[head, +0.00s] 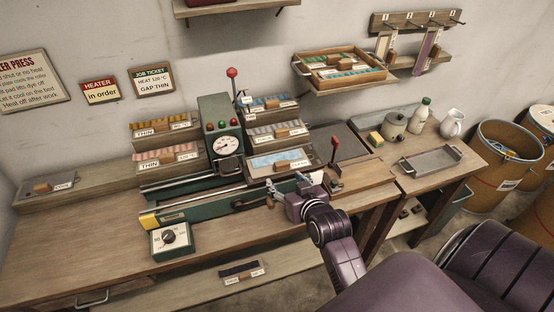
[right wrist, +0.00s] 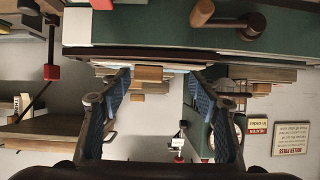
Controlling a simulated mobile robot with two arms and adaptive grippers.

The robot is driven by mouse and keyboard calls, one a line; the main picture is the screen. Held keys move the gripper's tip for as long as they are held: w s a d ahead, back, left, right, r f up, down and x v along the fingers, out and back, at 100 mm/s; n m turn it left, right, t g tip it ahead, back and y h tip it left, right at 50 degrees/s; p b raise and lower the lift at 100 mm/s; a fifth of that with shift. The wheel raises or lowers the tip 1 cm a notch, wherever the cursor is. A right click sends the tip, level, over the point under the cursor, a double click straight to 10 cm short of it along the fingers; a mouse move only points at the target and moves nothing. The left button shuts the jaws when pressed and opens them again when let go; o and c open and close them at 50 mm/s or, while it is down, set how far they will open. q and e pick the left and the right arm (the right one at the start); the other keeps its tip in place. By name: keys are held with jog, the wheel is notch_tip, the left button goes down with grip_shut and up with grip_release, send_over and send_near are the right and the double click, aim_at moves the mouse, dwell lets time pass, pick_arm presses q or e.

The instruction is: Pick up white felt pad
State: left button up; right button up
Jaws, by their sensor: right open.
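I cannot pick out a white felt pad for certain. A pale grey-white strip lies in the middle tray (head: 276,132) of the right-hand stack in the head view. The tray below it, labelled CLEAN (head: 280,162), holds a light blue sheet. My right gripper (head: 287,187) is open and empty at the front of the green press, just below the CLEAN tray. In the right wrist view its blue-padded fingers (right wrist: 162,88) are spread wide, with a small wooden block (right wrist: 148,73) showing beyond them. My left gripper is not in view.
The green press (head: 221,125) with its dial stands behind the rail. A red-knobbed lever (head: 335,156) rises right of my gripper. A control box (head: 172,238) sits at the front left. A grey metal tray (head: 430,160) lies at right.

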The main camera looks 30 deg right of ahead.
aim_at(283, 164)
jog(key=shift+w+d+r+t, duration=0.15)
jog(key=shift+w+d+r, duration=0.25)
jog(key=shift+w, duration=0.25)
jog(key=shift+w+d+r+t, duration=0.15)
jog(key=shift+w+d+r, duration=0.1)
jog(key=shift+w+d, duration=0.25)
jog(key=shift+w+f+p, duration=0.25)
jog(key=shift+w+p, duration=0.1)
jog(key=shift+w, duration=0.1)
jog(key=shift+w+d, duration=0.15)
jog(key=shift+w, duration=0.15)
jog(key=p+x, duration=0.1)
jog(key=x, duration=0.2)
jog(key=shift+w+d+f+p, duration=0.1)
jog(key=shift+w+d+p, duration=0.2)
jog(key=shift+d+p, duration=0.15)
jog(key=shift+w+f, duration=0.2)
jog(key=shift+w, duration=0.1)
jog(key=c, duration=1.3)
jog(key=shift+c, duration=0.2)
